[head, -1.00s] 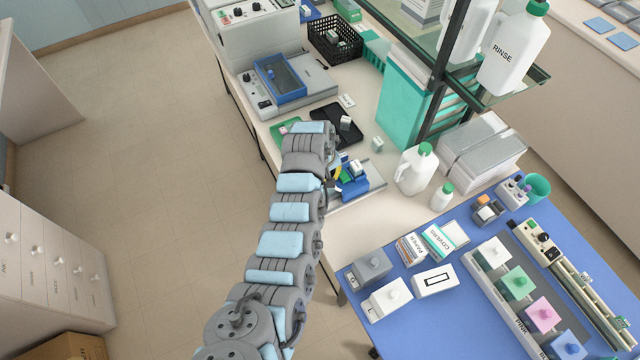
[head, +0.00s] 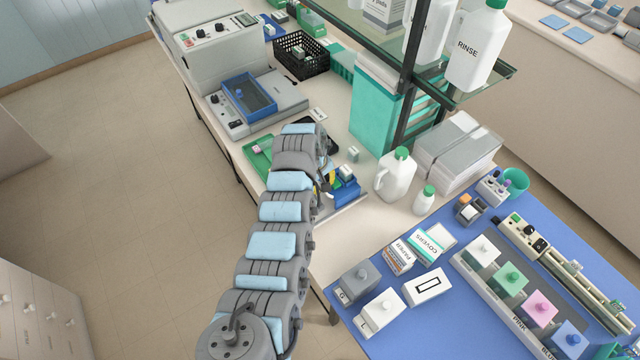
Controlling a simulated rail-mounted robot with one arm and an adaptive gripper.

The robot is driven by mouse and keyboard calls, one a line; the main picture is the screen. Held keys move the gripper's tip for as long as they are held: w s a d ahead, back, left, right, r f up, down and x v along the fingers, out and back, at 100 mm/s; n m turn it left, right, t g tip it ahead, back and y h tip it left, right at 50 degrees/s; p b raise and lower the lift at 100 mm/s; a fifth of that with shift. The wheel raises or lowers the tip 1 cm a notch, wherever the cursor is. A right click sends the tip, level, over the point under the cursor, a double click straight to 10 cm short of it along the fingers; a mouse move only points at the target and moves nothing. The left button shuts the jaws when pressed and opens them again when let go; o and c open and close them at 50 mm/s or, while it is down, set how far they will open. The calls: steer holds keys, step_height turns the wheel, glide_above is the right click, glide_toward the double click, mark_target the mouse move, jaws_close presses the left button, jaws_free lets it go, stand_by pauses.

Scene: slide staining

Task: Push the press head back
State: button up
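A small blue device (head: 347,190) with a white block on top stands on a metal plate (head: 350,209) at the front of the white bench. It seems to be the press; its head cannot be made out clearly. My gripper (head: 329,184) is at its left side, mostly hidden behind the end of my arm. A bit of yellow shows between them. I cannot tell whether the gripper touches the device or whether its fingers are open or shut.
A green tray (head: 258,158) lies left of my arm's end. A small white block (head: 353,154), a white jug (head: 395,176) and a small bottle (head: 424,200) stand to the right. The blue mat (head: 455,315) in front carries boxes and staining jars. A glass shelf (head: 480,85) overhangs behind.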

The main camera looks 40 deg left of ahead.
steer(key=shift+o, duration=0.5)
steer(key=shift+r, duration=0.1)
steer(key=shift+s+a+r, duration=0.1)
steer(key=shift+r, duration=0.55)
steer(key=shift+s+a+r, duration=0.1)
steer(key=shift+r, duration=0.55)
step_height(320, 180, up, 9)
steer(key=s, duration=0.1)
steer(key=shift+s+a, duration=0.2)
steer(key=shift+s, duration=0.15)
